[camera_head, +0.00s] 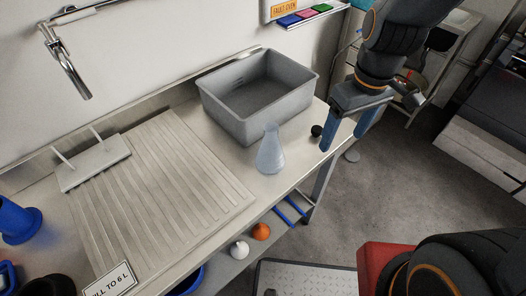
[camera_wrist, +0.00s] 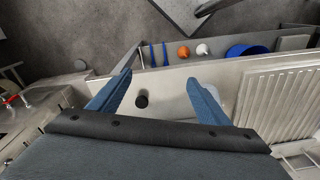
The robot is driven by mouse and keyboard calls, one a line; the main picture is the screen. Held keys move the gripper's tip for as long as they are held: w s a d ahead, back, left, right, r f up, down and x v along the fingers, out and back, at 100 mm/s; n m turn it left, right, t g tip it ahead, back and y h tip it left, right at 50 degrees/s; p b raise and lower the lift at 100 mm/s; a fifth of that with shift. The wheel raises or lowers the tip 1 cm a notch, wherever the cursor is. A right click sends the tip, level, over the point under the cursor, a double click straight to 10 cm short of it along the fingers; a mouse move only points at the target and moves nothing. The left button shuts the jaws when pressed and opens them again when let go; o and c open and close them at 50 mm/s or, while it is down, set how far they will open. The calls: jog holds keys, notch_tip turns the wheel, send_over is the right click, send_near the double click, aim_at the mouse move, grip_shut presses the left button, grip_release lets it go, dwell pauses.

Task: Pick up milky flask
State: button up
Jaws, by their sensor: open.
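The milky flask (camera_head: 271,152) is a pale, translucent conical flask. It stands upright on the bench near its front edge, in front of the grey basin. My gripper (camera_head: 346,132) is to the right of the flask and above the bench's right end, apart from it. Its two blue fingers are spread with nothing between them, and they also show in the wrist view (camera_wrist: 158,78). In the wrist view a whitish shape (camera_wrist: 214,93) beside the right finger may be the flask, mostly hidden by that finger.
A small black object (camera_head: 316,130) stands on the bench between flask and gripper; it also shows in the wrist view (camera_wrist: 141,101). The grey basin (camera_head: 231,122) stands behind the flask. A ribbed drainboard (camera_head: 165,190) lies left. Orange (camera_head: 261,232) and white (camera_head: 240,249) items sit on a lower shelf.

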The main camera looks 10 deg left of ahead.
aim_at(268, 142)
jog(key=a+n+p, duration=0.1)
jog(key=a+n, duration=0.3)
jog(key=a, duration=0.1)
jog(key=a+r+n+p, duration=0.1)
jog(key=a+n, duration=0.3)
jog(key=a, duration=0.1)
jog(key=a+r+n+y+p, duration=0.1)
jog(key=a+n, duration=0.3)
jog(key=a, duration=0.2)
jog(key=shift+a+n+g+p, duration=0.1)
jog(key=shift+n+g+p, duration=0.2)
jog(key=shift+p, duration=0.05)
jog(key=shift+s+a, duration=0.1)
jog(key=shift+a, duration=0.15)
jog(key=shift+a+f, duration=0.2)
jog(key=shift+f, duration=0.9)
jog(key=shift+a+f+p, duration=0.15)
jog(key=shift+f+p, duration=0.95)
jog(key=shift+f, duration=1.7)
jog(key=c, duration=1.1)
jog(key=shift+r, duration=0.1)
